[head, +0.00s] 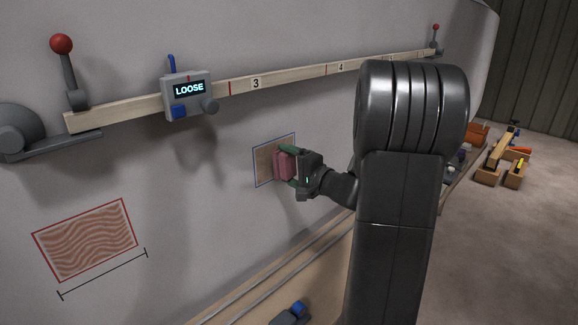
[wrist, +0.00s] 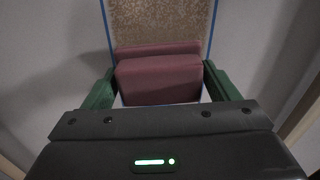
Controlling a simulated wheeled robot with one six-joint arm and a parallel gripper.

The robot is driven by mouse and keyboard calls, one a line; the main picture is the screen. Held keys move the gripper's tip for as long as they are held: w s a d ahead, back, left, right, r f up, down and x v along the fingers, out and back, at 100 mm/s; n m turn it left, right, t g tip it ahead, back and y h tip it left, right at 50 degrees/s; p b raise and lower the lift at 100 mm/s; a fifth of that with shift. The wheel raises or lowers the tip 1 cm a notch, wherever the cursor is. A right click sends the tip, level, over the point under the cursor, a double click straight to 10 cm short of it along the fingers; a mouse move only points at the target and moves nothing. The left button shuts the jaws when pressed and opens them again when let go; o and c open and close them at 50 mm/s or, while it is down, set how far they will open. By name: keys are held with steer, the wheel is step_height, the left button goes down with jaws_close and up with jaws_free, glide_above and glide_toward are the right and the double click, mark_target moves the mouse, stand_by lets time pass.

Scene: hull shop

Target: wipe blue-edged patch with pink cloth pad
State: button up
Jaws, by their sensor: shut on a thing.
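The blue-edged patch (head: 264,163) is a brownish, speckled rectangle on the grey hull wall, left of my gripper in the head view. It also fills the upper middle of the wrist view (wrist: 160,22). My gripper (head: 287,165) is shut on the pink cloth pad (head: 283,164), with green fingers on either side of it. The pad (wrist: 160,78) lies in front of the lower part of the patch in the wrist view. It covers part of the patch and seems to be at or very near its surface; exact contact cannot be told. Below the pad, a pale strip shows inside the blue edge.
A wooden batten (head: 290,77) with numbers runs along the wall above, bearing a grey device (head: 188,95) reading LOOSE and red-knobbed levers (head: 61,44). A red-edged wavy patch (head: 86,240) is at lower left. A bench with rails (head: 270,285) lies below. Wooden trays (head: 490,174) stand at right.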

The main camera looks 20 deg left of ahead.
mark_target(276, 168)
steer(key=s+f+b, duration=0.1)
steer(key=f+b, duration=0.1)
steer(key=b, duration=0.1)
steer(key=f+b, duration=0.2)
steer(key=s+a+f+b, duration=0.1)
steer(key=f+b, duration=0.1)
steer(key=b, duration=0.1)
steer(key=shift+s+f+b, duration=0.3)
steer(key=shift+s+b, duration=0.05)
steer(key=shift+r, duration=0.1)
steer(key=shift+x, duration=0.9)
steer(key=shift+r, duration=0.1)
stand_by(0.4)
steer(key=shift+a+r+p, duration=0.2)
steer(key=shift+r+p, duration=2.2)
steer(key=shift+r, duration=4.15)
step_height(276, 168, down, 7)
steer(key=b, duration=0.8)
steer(key=shift+d, duration=0.1)
steer(key=shift+f+b, duration=0.15)
steer(key=shift+b, duration=0.2)
